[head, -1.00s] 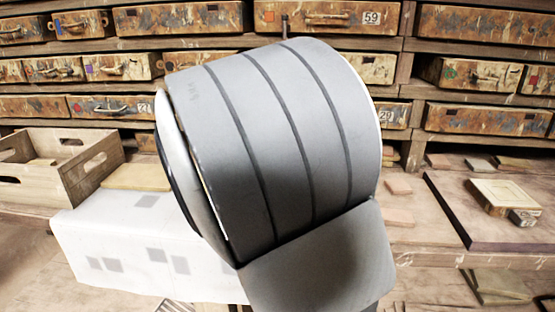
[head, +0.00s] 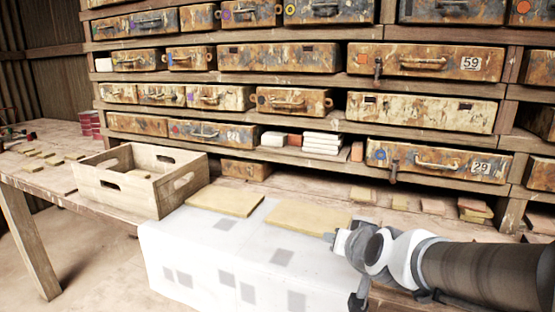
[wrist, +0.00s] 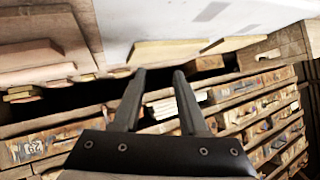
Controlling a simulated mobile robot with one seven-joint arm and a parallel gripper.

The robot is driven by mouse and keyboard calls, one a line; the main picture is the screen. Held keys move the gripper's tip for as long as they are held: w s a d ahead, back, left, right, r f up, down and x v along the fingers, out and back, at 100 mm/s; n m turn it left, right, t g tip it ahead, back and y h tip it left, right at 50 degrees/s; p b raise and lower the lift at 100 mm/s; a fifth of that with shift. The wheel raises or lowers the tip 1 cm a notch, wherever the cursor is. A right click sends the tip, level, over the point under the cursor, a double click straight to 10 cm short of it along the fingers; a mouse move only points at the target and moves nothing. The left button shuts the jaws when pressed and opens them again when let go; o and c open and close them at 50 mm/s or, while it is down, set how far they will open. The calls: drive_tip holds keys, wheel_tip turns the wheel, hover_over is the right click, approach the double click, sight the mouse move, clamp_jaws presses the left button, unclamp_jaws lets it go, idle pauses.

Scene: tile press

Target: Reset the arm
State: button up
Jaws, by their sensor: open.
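My arm reaches in from the right edge of the head view, with its wrist end (head: 380,250) over the right end of the white box-like bench. In the wrist view my gripper (wrist: 160,74) shows two dark fingers apart, with nothing between them. The fingers stand in front of the shelf and drawers in that view, touching nothing that I can see. In the head view the finger ends are small and partly hidden by the wrist.
A wooden crate (head: 140,182) stands left of two tan boards (head: 225,200) on the white bench (head: 190,245). Drawers (head: 425,62) fill the rack behind. White blocks (head: 322,143) sit on a shelf. A table with small tiles (head: 40,160) is at left.

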drive_tip(key=s+d+n+g+h+p, duration=0.1)
drive_tip(key=s+n+g, duration=0.15)
drive_tip(key=s, duration=0.75)
drive_tip(key=s+d+n+g, duration=0.1)
drive_tip(key=s+g, duration=0.3)
drive_tip(key=s, duration=0.7)
wheel_tip(320, 180, up, 20)
drive_tip(key=p, duration=1.9)
drive_tip(key=shift+w+a+p, duration=0.15)
drive_tip(key=shift+w+p, duration=0.25)
drive_tip(key=shift+w, duration=0.05)
drive_tip(key=shift+m+t, duration=0.25)
